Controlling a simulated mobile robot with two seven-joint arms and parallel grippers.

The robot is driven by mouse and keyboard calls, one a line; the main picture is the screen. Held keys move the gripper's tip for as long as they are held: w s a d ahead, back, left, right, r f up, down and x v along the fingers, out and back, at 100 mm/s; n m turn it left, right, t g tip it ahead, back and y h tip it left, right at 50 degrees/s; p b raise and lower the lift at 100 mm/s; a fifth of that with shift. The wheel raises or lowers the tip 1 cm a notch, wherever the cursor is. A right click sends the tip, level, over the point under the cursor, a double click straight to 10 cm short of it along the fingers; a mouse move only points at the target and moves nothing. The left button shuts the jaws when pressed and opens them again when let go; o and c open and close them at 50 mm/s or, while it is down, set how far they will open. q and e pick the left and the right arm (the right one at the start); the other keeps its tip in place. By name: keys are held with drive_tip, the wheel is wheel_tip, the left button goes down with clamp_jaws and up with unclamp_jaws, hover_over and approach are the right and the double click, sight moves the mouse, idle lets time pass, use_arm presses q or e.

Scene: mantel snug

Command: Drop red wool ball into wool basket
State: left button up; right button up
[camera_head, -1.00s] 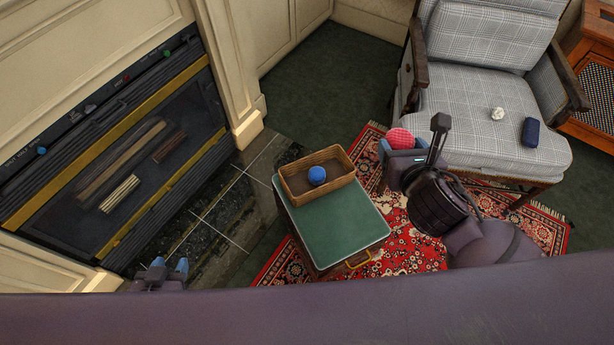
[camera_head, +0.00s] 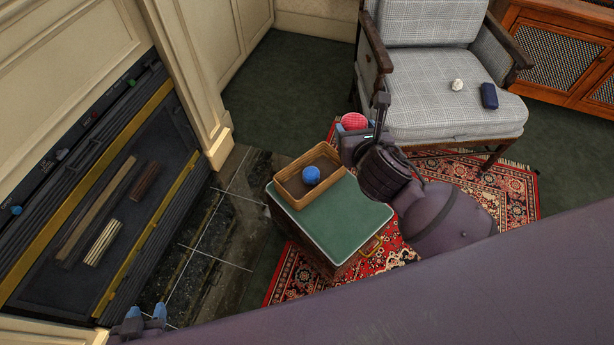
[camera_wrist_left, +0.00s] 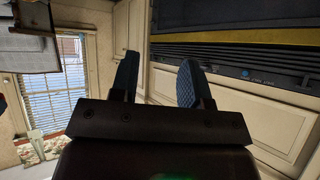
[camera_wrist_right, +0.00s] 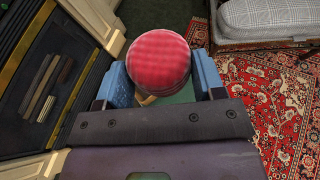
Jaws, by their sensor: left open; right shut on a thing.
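The red wool ball (camera_head: 354,121) is held between the fingers of my right gripper (camera_head: 352,132), just right of the basket and in front of the armchair. In the right wrist view the red ball (camera_wrist_right: 158,62) sits between the two blue fingertips. The wool basket (camera_head: 292,188) is a brown rectangular box on the green-topped table (camera_head: 345,222). A blue wool ball (camera_head: 311,175) lies inside it. My left gripper (camera_head: 140,322) is open and empty at the lower left; its spread fingers (camera_wrist_left: 155,80) show in the left wrist view.
A checked armchair (camera_head: 440,105) stands behind my right arm, with a white ball (camera_head: 457,85) and a dark blue item (camera_head: 489,96) on its seat. The fireplace (camera_head: 110,200) is at left. A red patterned rug (camera_head: 500,195) lies on the floor.

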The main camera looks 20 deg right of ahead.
drive_tip(key=w+f+m+g+h+b, duration=0.1)
drive_tip(key=w+f+m+h+b, duration=0.25)
drive_tip(key=w+f, duration=0.85)
drive_tip(key=shift+n, duration=0.25)
drive_tip(key=a+f+b, duration=0.1)
drive_tip(key=f+b, duration=0.1)
drive_tip(key=f, duration=0.3)
drive_tip(key=w+a+f+b, duration=0.1)
drive_tip(key=f+b, duration=0.1)
drive_tip(key=f, duration=0.3)
drive_tip(key=w+a+f+b, duration=0.1)
drive_tip(key=f+b, duration=0.1)
drive_tip(key=f, duration=0.3)
drive_tip(key=shift+w+a+f, duration=0.1)
drive_tip(key=shift+w+a, duration=0.1)
drive_tip(key=shift+a, duration=0.1)
drive_tip(key=shift+w+f+b, duration=0.1)
drive_tip(key=shift+f+b, duration=0.4)
drive_tip(key=shift+b, duration=0.1)
drive_tip(key=shift+f, duration=0.15)
use_arm(q)
wheel_tip(320, 180, down, 8)
drive_tip(key=w+m, duration=0.1)
drive_tip(key=shift+g, duration=0.4)
use_arm(e)
drive_tip(key=shift+w+r, duration=0.15)
drive_tip(key=shift+r, duration=0.05)
use_arm(q)
drive_tip(key=shift+f, duration=0.1)
